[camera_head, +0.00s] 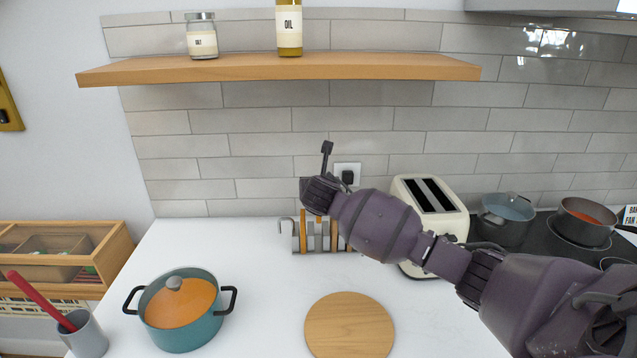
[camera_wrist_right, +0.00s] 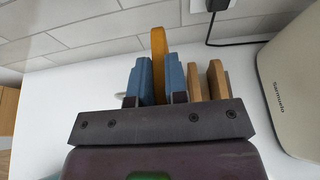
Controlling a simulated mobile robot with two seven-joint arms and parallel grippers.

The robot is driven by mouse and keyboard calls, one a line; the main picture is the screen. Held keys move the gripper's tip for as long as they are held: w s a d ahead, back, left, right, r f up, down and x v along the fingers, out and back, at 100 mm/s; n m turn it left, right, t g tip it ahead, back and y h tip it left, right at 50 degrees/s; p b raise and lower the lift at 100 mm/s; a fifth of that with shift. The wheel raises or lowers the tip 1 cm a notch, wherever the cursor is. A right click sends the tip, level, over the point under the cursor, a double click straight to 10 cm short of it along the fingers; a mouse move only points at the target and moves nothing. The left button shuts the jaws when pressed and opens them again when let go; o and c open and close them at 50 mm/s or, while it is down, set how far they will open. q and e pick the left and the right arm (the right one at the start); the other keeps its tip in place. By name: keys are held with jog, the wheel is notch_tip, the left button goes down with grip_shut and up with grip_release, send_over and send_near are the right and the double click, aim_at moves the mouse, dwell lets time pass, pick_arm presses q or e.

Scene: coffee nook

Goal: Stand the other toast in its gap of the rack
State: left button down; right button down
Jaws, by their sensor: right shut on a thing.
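The grey rack (camera_head: 284,226) stands on the white counter near the back wall, partly behind my right arm. In the right wrist view my right gripper (camera_wrist_right: 158,88) has its two blue fingers on either side of an upright orange-yellow toast (camera_wrist_right: 158,42) and is shut on it. That toast shows in the head view as an orange strip (camera_head: 303,230) at the rack's left part; I cannot tell whether it rests on the rack's base. Brown slices (camera_wrist_right: 194,82) stand upright just right of the fingers. My left gripper is out of view.
A cream toaster (camera_head: 409,190) stands close right of the rack. A round wooden board (camera_head: 350,328) lies in front. A teal pot (camera_head: 190,328) and a grey utensil cup (camera_head: 86,338) are at the left. A wooden shelf (camera_head: 270,68) hangs above.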

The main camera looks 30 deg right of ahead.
jog(key=shift+f, duration=0.6)
jog(key=shift+f+b, duration=0.65)
jog(key=shift+b, duration=0.25)
jog(key=shift+f+b, duration=0.6)
jog(key=shift+b, duration=0.2)
jog(key=shift+f, duration=0.1)
jog(key=shift+w+f+p, duration=0.1)
jog(key=shift+f+p, duration=0.1)
jog(key=shift+p, duration=0.1)
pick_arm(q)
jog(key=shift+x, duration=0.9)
pick_arm(e)
jog(key=shift+f, duration=1.2)
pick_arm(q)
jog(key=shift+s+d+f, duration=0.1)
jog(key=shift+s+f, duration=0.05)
